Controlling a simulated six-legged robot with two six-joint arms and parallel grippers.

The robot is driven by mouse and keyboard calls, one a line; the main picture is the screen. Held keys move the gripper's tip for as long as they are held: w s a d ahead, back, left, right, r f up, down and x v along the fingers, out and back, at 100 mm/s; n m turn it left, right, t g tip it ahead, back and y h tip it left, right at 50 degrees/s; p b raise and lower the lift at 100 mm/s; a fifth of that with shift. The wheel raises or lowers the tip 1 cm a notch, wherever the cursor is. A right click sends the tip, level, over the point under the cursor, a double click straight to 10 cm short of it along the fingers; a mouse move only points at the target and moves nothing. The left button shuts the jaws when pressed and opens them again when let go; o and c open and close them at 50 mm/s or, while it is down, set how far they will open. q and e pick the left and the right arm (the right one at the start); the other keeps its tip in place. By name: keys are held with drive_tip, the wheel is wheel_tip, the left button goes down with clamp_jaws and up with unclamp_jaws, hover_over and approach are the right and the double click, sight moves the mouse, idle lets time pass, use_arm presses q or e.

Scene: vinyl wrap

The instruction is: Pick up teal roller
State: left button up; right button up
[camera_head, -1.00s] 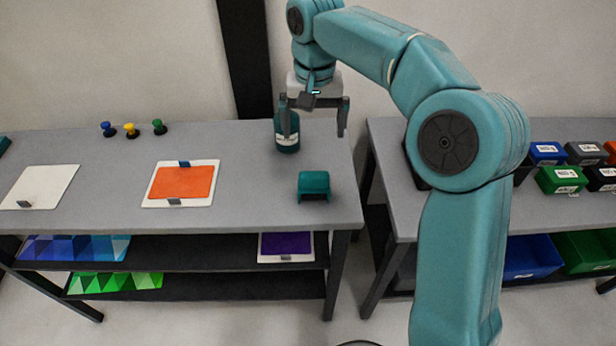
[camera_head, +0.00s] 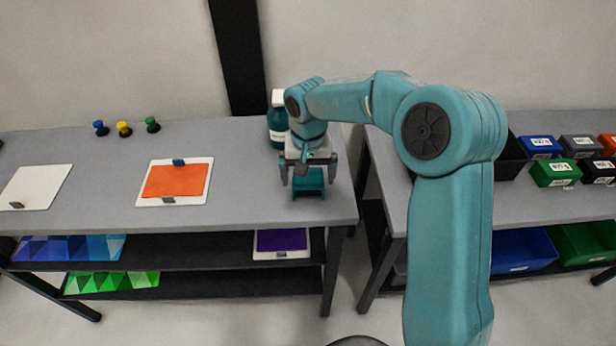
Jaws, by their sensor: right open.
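The teal roller (camera_head: 309,188), a small teal block-like piece, sits near the right end of the grey table. My right gripper (camera_head: 308,176) is directly above and around it in this view, with one finger at its left side and one at its right. The fingers are open. The gripper hides the roller's upper part, and I cannot tell whether the fingers touch it. My left gripper is not in view.
A teal bottle with a white top (camera_head: 277,120) stands just behind my right gripper. An orange sheet on a white board (camera_head: 176,181) and a white board (camera_head: 35,187) lie to the left. Several coloured bins (camera_head: 553,173) stand on the right table, past a gap.

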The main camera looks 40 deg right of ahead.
drive_tip(key=shift+s, duration=0.1)
drive_tip(key=shift+r, duration=0.1)
drive_tip(key=c, duration=1)
drive_tip(key=shift+c, duration=0.2)
drive_tip(key=shift+r, duration=0.6)
wheel_tip(320, 180, up, 19)
drive_tip(key=p, duration=0.1)
drive_tip(key=shift+f, duration=0.15)
